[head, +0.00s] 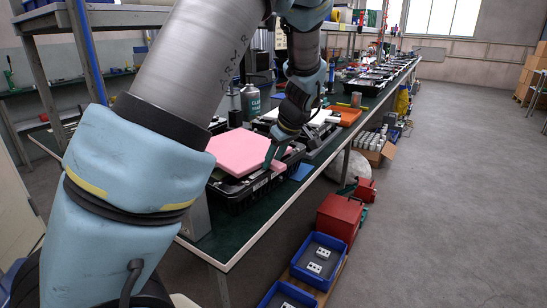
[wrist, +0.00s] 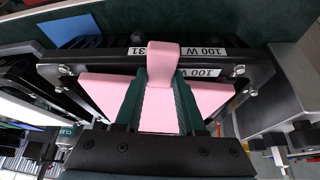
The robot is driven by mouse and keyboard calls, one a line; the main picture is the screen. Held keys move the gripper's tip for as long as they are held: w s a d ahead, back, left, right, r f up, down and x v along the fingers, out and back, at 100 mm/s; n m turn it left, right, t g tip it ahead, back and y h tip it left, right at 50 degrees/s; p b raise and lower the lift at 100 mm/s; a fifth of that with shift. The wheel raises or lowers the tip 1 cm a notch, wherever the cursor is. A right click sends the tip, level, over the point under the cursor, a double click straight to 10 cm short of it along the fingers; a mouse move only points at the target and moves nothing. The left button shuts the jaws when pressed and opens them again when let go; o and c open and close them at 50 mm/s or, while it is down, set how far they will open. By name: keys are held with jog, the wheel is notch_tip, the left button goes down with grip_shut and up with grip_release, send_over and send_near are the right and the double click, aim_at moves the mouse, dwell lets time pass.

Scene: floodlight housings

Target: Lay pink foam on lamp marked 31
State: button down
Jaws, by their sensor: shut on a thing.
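The pink foam (head: 240,152) is a flat slab over a black lamp housing (head: 246,195) near the front end of the bench. In the wrist view the foam (wrist: 212,98) spreads to both sides of my fingers, inside the outline of the housing frame. The lamp (wrist: 110,54) carries upside-down labels reading "100 W" and "31". My gripper (wrist: 160,78), with two green fingers, is shut on a pink middle part of the foam; it also shows in the head view (head: 271,158). I cannot tell whether the foam's underside touches the housing.
More black housings (head: 370,75) line the green bench (head: 230,240) further back. A spray can (head: 250,102) stands behind the foam. An orange tray (head: 348,115) lies beyond. Blue bins (head: 318,262) and a red box (head: 340,215) stand beside the bench. The floor at right is clear.

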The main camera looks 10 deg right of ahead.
jog(key=shift+f, duration=0.1)
jog(key=shift+c, duration=2.1)
grip_release()
